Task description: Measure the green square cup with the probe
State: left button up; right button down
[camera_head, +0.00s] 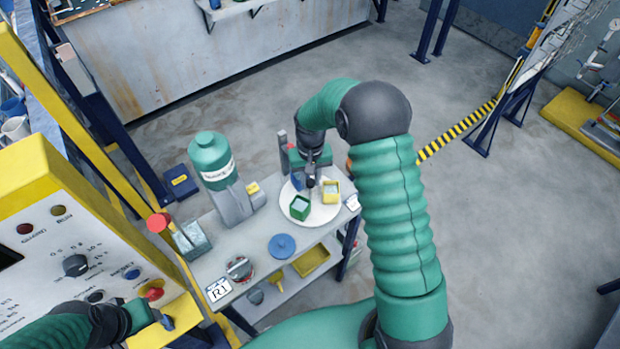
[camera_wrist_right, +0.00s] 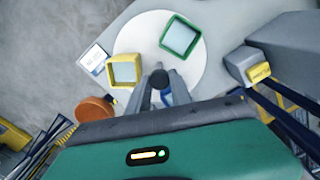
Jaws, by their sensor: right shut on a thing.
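The green square cup (camera_head: 299,208) stands on a round white plate (camera_head: 322,218) on the grey bench. In the right wrist view the green cup (camera_wrist_right: 180,38) is beyond the fingertips, slightly right. A yellow square cup (camera_head: 331,191) stands beside it on the plate, also in the wrist view (camera_wrist_right: 124,71). My right gripper (camera_head: 312,184) is over the plate, behind and between the cups. It is shut on a dark, round-ended thing, likely the probe (camera_wrist_right: 160,78); its tip is apart from the green cup in the wrist view. My left gripper (camera_head: 163,320) is at lower left, its jaws unclear.
A green-topped machine (camera_head: 212,162) stands left of the plate. A blue disc (camera_head: 282,246), a round dial-like item (camera_head: 239,268) and an R1 card (camera_head: 218,290) lie nearer. A yellow control panel (camera_head: 70,240) flanks the left. An orange round thing (camera_wrist_right: 95,110) is by the plate.

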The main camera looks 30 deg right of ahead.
jog(key=shift+w+r+m, duration=0.1)
jog(key=shift+m, duration=1.6)
jog(key=shift+m+p, duration=0.45)
jog(key=shift+m, duration=1.15)
jog(key=shift+d+m+p, duration=0.1)
jog(key=shift+m+p, duration=0.35)
jog(key=shift+m, duration=1.25)
jog(key=shift+r+m+p, duration=0.1)
jog(key=shift+m+p, duration=0.45)
jog(key=shift+m, duration=1.15)
jog(key=shift+m+p, duration=0.9)
jog(key=shift+m, duration=1.5)
jog(key=shift+m+p, duration=0.7)
jog(key=shift+m, duration=1.2)
jog(key=shift+w+m, duration=0.1)
jog(key=shift+m, duration=0.3)
